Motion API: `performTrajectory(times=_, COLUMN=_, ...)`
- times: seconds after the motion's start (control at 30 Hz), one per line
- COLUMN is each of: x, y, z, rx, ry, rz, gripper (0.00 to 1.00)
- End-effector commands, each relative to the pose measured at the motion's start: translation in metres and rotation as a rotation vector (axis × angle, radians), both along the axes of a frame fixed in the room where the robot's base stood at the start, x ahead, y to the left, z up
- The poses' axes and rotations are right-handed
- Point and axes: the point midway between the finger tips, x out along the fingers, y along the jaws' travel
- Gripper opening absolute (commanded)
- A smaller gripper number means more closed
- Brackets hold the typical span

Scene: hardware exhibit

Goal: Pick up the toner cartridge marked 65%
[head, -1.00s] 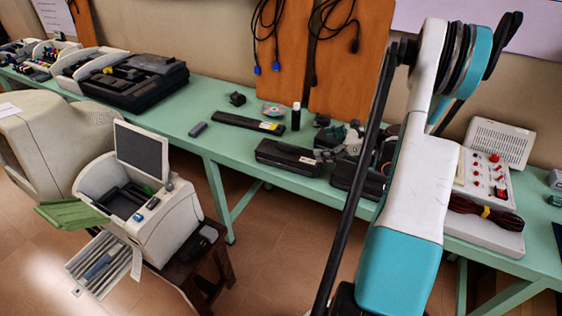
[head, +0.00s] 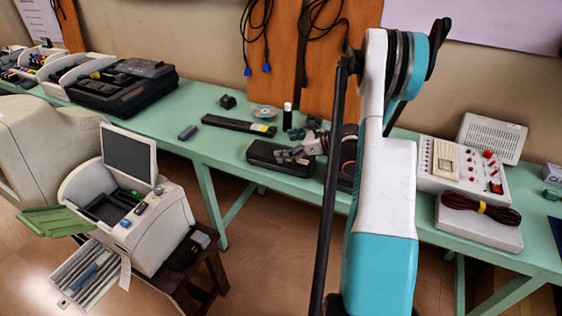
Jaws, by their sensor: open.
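A black toner cartridge (head: 264,153) lies on the green bench in the middle of the head view. My gripper (head: 288,155) is open, with its fingers over or beside the cartridge's right part; I cannot tell whether they touch it. A second, longer black cartridge (head: 232,123) with a yellow and white label lies behind and to the left. Another dark item (head: 347,172) is mostly hidden behind my arm. No 65% marking is legible on any of them.
A dark bottle with a white cap (head: 287,117), a disc (head: 264,112) and small dark parts stand behind. A control box with red knobs (head: 468,165) is on the right. A printer (head: 130,205) stands in front of the bench (head: 208,152) on the left.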

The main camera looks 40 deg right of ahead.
Motion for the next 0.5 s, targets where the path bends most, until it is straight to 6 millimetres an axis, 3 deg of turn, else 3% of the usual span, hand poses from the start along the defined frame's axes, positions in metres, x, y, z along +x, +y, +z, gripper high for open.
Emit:
performTrajectory(times=0.1, x=0.0116, y=0.0068, z=-0.0072, rx=0.0, ry=0.0, rz=0.002, gripper=1.0)
performTrajectory(times=0.33, x=0.0135, y=0.0071, z=-0.0064, rx=-0.001, ry=0.0, rz=0.0, gripper=1.0)
performTrajectory(times=0.5, x=0.0134, y=0.0072, z=-0.0064, rx=-0.001, ry=0.0, rz=0.0, gripper=0.64)
